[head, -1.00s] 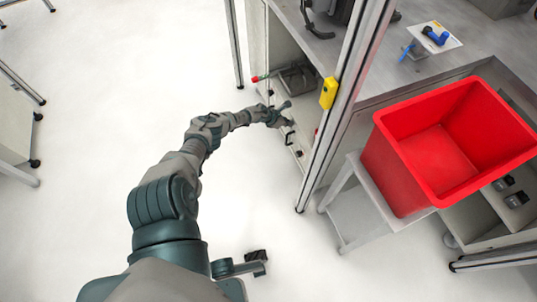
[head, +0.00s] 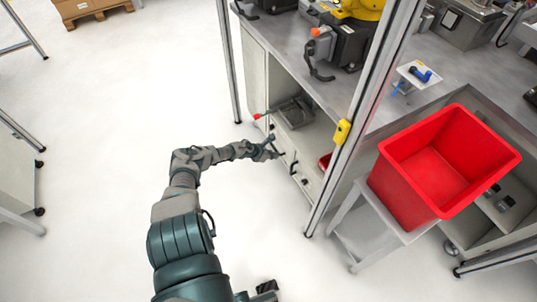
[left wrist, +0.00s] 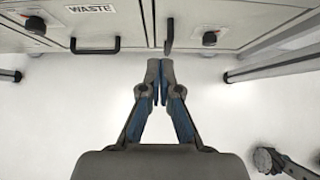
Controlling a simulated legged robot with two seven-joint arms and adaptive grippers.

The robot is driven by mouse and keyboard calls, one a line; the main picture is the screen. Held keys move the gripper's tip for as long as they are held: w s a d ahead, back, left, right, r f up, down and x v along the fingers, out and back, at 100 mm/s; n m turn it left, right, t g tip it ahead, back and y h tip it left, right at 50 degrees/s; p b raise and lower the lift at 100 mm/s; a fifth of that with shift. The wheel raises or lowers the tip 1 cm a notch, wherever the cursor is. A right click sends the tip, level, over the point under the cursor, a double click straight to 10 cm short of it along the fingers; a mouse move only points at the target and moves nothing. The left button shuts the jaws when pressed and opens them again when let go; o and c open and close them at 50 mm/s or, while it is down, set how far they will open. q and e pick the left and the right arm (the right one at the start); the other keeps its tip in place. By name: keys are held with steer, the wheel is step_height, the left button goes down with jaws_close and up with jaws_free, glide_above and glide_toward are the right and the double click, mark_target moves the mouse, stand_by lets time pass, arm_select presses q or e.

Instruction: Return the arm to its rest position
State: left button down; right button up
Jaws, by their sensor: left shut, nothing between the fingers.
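My left arm (head: 185,222) reaches forward from the bottom of the head view. My left gripper (head: 277,150) is at its end, in front of the cabinet (head: 254,75) under the workbench. In the left wrist view the gripper (left wrist: 160,66) has its fingertips together with nothing between them. The fingertips appear just below a dark upright handle (left wrist: 169,35) on the cabinet front; I cannot tell whether they touch it.
A red bin (head: 450,160) sits on a grey stand to the right. A metal frame post (head: 370,95) with a yellow box (head: 342,131) rises nearby. A drawer labelled WASTE (left wrist: 90,8) has a black handle (left wrist: 95,46). The white floor (head: 100,120) at left is mostly clear.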

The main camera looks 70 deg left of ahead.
steer(key=shift+w+d+f+g, duration=0.1)
steer(key=shift+w+f+g, duration=0.05)
steer(key=shift+w+g, duration=0.15)
